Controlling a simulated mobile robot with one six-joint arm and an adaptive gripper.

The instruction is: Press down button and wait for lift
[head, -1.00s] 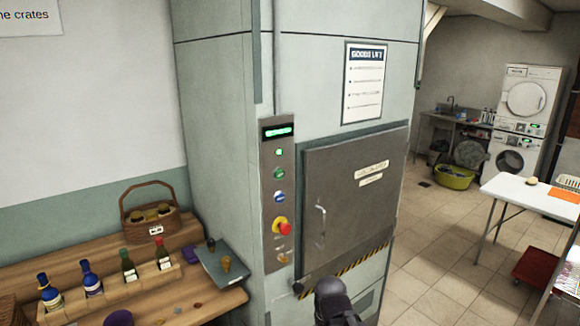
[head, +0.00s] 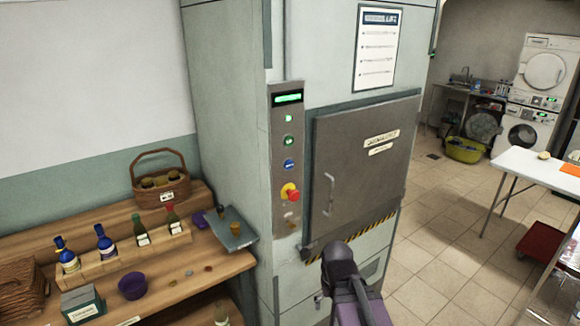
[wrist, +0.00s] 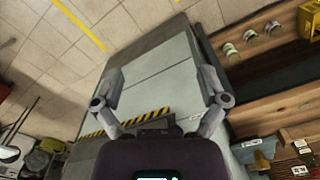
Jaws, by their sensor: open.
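The goods lift (head: 365,160) is a pale green cabinet with a shut grey door (head: 345,200) and a vertical handle. The control panel (head: 279,225) is left of the door. It has a lit green display, a green button (head: 289,141), a blue button (head: 289,165) below it and a red mushroom knob (head: 291,190) on yellow. The button symbols are too small to read. My gripper (wrist: 160,82) is open and empty in the wrist view, with the lift surface beyond its fingers. In the head view my arm is low in front of the lift, apart from the panel; its fingertips are unclear.
A wooden shelf (head: 215,262) with bottles, a basket (head: 161,180), a purple bowl (head: 132,286) and a grey tray (head: 232,236) stands left of the lift. A white table (head: 530,164) and washing machines (head: 528,125) are right. Tiled floor (head: 455,215) between is clear.

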